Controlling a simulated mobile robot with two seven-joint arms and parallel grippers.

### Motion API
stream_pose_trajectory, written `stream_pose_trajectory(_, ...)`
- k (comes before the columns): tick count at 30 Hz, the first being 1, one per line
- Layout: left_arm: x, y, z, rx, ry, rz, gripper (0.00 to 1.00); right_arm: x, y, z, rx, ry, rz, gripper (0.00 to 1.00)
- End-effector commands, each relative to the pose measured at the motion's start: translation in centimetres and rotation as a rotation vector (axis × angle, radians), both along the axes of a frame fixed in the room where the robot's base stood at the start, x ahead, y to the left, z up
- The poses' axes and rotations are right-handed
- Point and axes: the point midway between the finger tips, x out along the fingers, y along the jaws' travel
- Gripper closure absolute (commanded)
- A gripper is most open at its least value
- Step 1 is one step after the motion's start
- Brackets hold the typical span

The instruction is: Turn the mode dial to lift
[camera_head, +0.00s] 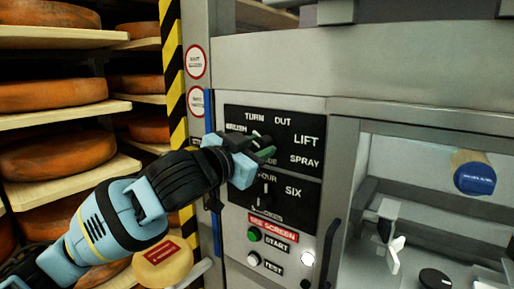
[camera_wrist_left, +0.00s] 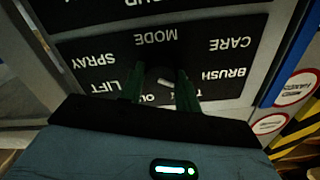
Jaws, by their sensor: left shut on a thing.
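The mode dial (camera_wrist_left: 163,77) is a small dark knob with a pale mark, on a black panel (camera_wrist_left: 218,85) lettered BRUSH, TURN, OUT, LIFT, SPRAY, CARE and MODE. The wrist view shows this lettering upside down. My left gripper (camera_wrist_left: 160,84) has its two green fingers on either side of the dial and is shut on it. In the head view my left gripper (camera_head: 264,148) covers most of the dial and some labels. LIFT (camera_head: 307,140) shows at the upper right of the panel. I cannot tell which label the dial points at. My right gripper is not in view.
A second dial (camera_head: 265,191) with FOUR and SIX sits just below. Under it are a green START button (camera_head: 254,234) and a TEST button (camera_head: 254,259). A dark door handle (camera_head: 330,255) stands to the right. Cheese wheels (camera_head: 52,93) fill shelves at left.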

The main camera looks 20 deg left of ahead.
Motion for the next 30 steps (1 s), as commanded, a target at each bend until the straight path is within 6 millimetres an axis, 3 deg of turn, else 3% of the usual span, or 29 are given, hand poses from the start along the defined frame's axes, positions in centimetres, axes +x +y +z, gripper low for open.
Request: stream_pose_trajectory(30, 0.0, 0.0, -0.02, 0.897, -0.325, 0.0, 0.9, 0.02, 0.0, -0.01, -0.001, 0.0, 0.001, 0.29)
